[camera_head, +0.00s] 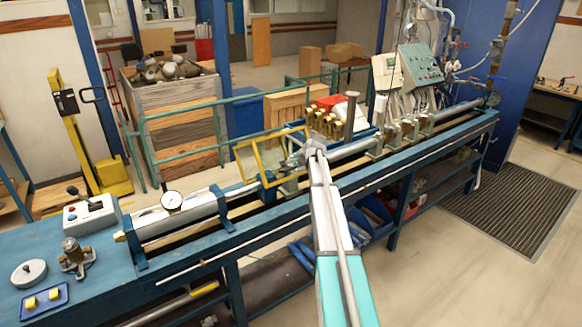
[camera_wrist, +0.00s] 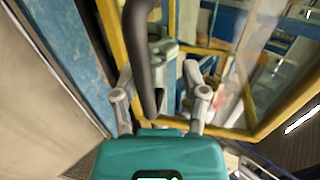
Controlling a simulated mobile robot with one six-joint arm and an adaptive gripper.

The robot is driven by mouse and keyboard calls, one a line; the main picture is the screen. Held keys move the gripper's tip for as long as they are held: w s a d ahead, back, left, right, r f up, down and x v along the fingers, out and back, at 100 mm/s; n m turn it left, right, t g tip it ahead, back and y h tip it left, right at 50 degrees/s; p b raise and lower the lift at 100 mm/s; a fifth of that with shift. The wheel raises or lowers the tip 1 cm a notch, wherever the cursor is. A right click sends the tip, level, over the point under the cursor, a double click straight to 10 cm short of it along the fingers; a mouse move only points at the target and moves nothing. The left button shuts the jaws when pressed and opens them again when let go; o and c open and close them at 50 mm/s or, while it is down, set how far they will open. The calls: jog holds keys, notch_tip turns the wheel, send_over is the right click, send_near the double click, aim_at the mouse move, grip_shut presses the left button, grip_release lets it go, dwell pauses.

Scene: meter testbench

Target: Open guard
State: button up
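The guard (camera_head: 243,165) is a yellow frame with clear panels, standing over the middle of the long blue bench. In the wrist view its yellow frame (camera_wrist: 249,112) and clear panel fill much of the right side. My gripper (camera_head: 300,150) is at the guard's right side. In the wrist view my gripper (camera_wrist: 158,72) has its two grey fingers spread apart. A dark curved bar, which looks like a handle (camera_wrist: 140,48), runs down between the fingers, nearer the left one. I see no clear grip on it. My arm hides part of the bench behind it.
The blue bench (camera_head: 195,250) carries a cylinder with a round gauge (camera_head: 172,201) at left. Brass fittings (camera_head: 322,124) and a control panel (camera_head: 421,64) stand at right. A green rail (camera_head: 185,112) runs behind. Floor (camera_head: 470,275) at front right is clear.

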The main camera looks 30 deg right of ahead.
dwell(0.3)
jog(key=shift+s+d, duration=0.1)
jog(key=shift+d, duration=0.25)
jog(key=shift+a, duration=0.25)
jog(key=shift+s+a+r+p, duration=0.15)
jog(key=shift+s+r+p, duration=0.1)
jog(key=shift+p, duration=0.05)
jog(key=p+v, duration=0.9)
jog(key=v, duration=0.6)
jog(key=shift+s+f+p, duration=0.25)
jog(key=shift+s+p, duration=0.05)
jog(key=shift+p, duration=0.1)
dwell(0.8)
dwell(0.8)
